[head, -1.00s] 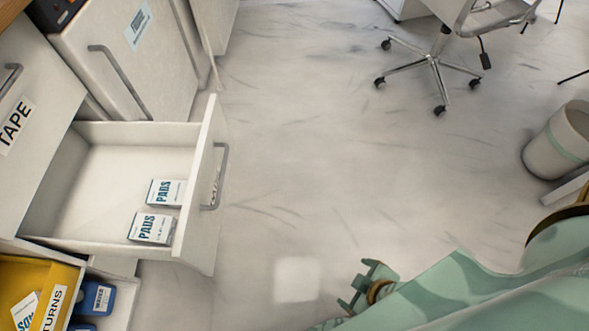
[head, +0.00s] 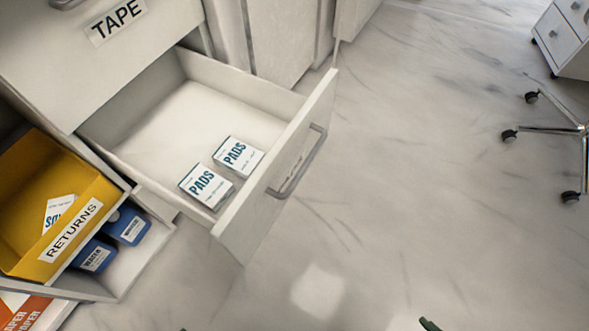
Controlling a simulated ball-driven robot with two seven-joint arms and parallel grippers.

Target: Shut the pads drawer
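The pads drawer (head: 190,105) is pulled well out of the white cabinet, below the front labelled TAPE. Its front panel (head: 262,190) carries a grey bar handle (head: 300,163) on the outer face. Two white PADS boxes, one nearer (head: 206,186) and one farther (head: 239,156), lie inside against the front panel. Only a small green tip, apparently of my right gripper (head: 430,325), shows at the bottom edge, apart from the drawer; its fingers are cut off. My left gripper cannot be made out.
A yellow RETURNS bin (head: 28,185) and a lower shelf or drawer with blue bottles (head: 127,227) are at the lower left. An office chair base (head: 560,131) and a white drawer unit (head: 565,40) stand at the right. The floor before the drawer is clear.

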